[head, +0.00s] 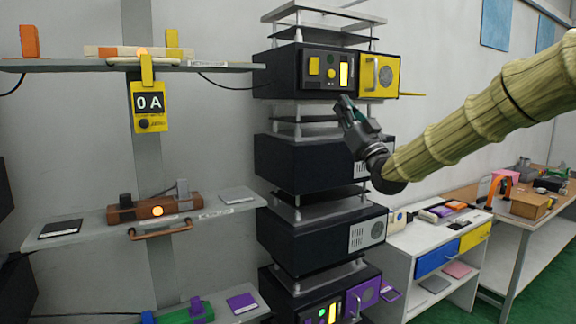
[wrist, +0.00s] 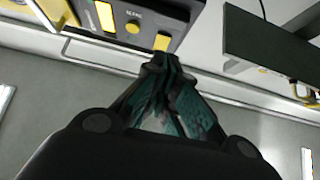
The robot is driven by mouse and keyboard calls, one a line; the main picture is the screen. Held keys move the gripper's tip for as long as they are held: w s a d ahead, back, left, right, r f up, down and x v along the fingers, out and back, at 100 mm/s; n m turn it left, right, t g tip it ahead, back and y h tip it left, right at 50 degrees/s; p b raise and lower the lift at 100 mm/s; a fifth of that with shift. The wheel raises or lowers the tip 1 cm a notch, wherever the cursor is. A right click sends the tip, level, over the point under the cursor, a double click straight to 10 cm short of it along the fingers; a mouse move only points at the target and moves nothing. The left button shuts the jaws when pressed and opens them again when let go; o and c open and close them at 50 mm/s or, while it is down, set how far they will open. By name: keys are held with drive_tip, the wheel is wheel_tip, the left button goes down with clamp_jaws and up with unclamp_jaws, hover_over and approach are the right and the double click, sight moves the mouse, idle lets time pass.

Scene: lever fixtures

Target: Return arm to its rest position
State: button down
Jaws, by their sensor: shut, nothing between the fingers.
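My gripper (head: 349,108) is at the end of my arm, which reaches in from the right in the head view. It is in front of the stack of black boxes, just below the top box (head: 287,72) with the yellow door (head: 381,76). In the wrist view my gripper (wrist: 165,62) has its dark and teal fingers together at the tips, with nothing between them. The top box's panel (wrist: 128,20) shows beyond the fingertips there. I cannot tell the exact gap between the fingertips and the box.
Left shelves hold a brown lever fixture (head: 155,208), a green and purple fixture (head: 185,314) and a yellow "0 A" meter (head: 150,105). A white cabinet (head: 398,262) with blue and yellow drawers stands right of the stack, beside a cluttered table (head: 524,224). Green floor (head: 545,290) shows at lower right.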

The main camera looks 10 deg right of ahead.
drive_tip(key=w+a+f+m+g+h, duration=0.1)
drive_tip(key=w+f+h, duration=0.1)
drive_tip(key=f, duration=0.7)
drive_tip(key=w+a+f+m+g+h, duration=0.1)
drive_tip(key=f+g, duration=0.1)
drive_tip(key=f, duration=0.7)
drive_tip(key=s+a+f+m+g+h, duration=0.1)
drive_tip(key=s+f+g, duration=0.25)
drive_tip(key=f, duration=1.05)
drive_tip(key=s+f+m+g+h, duration=0.15)
drive_tip(key=s+f, duration=0.25)
drive_tip(key=f, duration=0.9)
drive_tip(key=s+a+f+g+h, duration=0.1)
drive_tip(key=s+f+g+h, duration=0.2)
drive_tip(key=f, duration=1.1)
drive_tip(key=s+f+g, duration=0.6)
drive_tip(key=s+f, duration=1.4)
drive_tip(key=s, duration=0.1)
drive_tip(key=s+d+f+g+h, duration=0.1)
drive_tip(key=s+f+g, duration=0.2)
drive_tip(key=s, duration=1.1)
drive_tip(key=s+d+f+g, duration=0.1)
drive_tip(key=s+f+g, duration=0.3)
drive_tip(key=s, duration=1)
drive_tip(key=shift+s+d+f+h, duration=0.25)
drive_tip(key=shift+s+f+h, duration=0.1)
drive_tip(key=shift+f, duration=0.5)
